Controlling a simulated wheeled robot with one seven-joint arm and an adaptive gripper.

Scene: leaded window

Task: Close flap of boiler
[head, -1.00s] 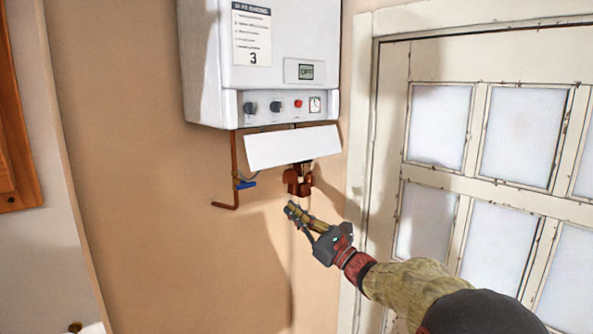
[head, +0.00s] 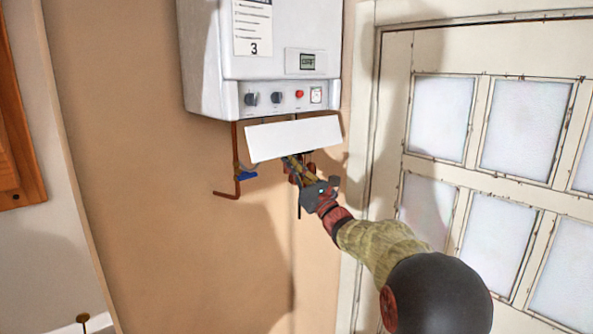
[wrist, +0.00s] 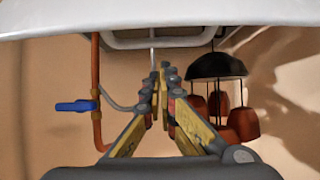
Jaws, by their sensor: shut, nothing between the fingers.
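The boiler (head: 262,50) is a white box on the wall with knobs and a small display. Its white flap (head: 293,138) hangs open, tilted outward below the control panel. My gripper (head: 290,162) is just under the flap's lower edge, with its fingertips partly hidden by the flap. In the wrist view, my gripper (wrist: 162,75) is shut and empty, pointing toward the wall below a white edge that looks like the flap (wrist: 160,17). I cannot tell whether the fingers touch the flap.
A copper pipe (head: 236,160) with a blue valve handle (wrist: 76,106) runs down left of my gripper. Brown bell-like pieces hang from a dark dome (wrist: 217,66) close on the right. A paned white door (head: 480,170) stands at the right.

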